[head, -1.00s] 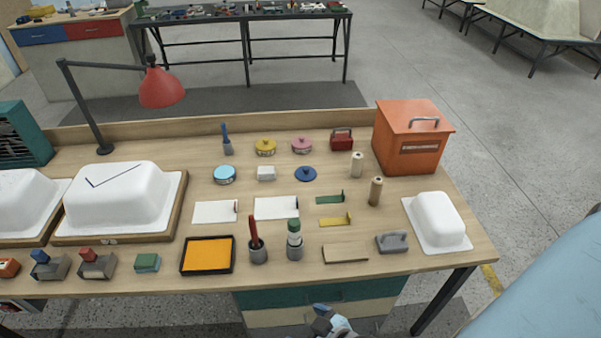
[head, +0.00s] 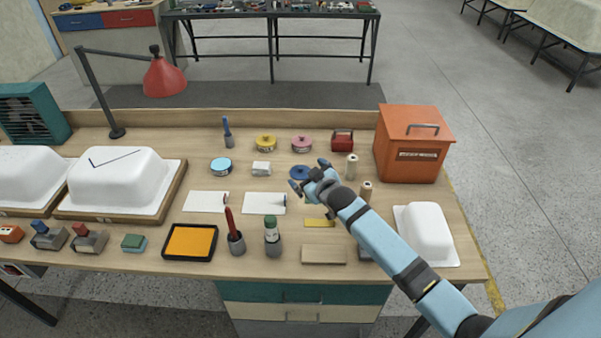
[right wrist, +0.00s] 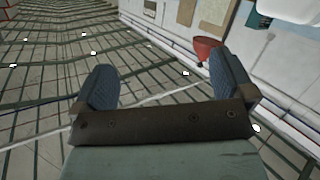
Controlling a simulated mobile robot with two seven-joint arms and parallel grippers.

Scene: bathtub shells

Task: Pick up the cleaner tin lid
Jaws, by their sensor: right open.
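A dark blue round lid (head: 299,171) lies flat on the table; I take it to be the cleaner tin lid. An open-looking light blue tin (head: 221,166) stands to its left. Behind are a yellow-topped tin (head: 265,142) and a pink-topped tin (head: 302,144). My right gripper (head: 308,176) is open and appears right over the lid's edge in the head view; its height above the table is hard to judge. In the right wrist view, nothing is between its fingers (right wrist: 163,88). My left gripper is not in view.
A beige bottle (head: 351,167) and another spool-like item (head: 365,191) stand close to my right wrist. An orange box (head: 412,145) and a white shell (head: 427,232) are on the right. A red lamp (head: 164,78) stands at the left back.

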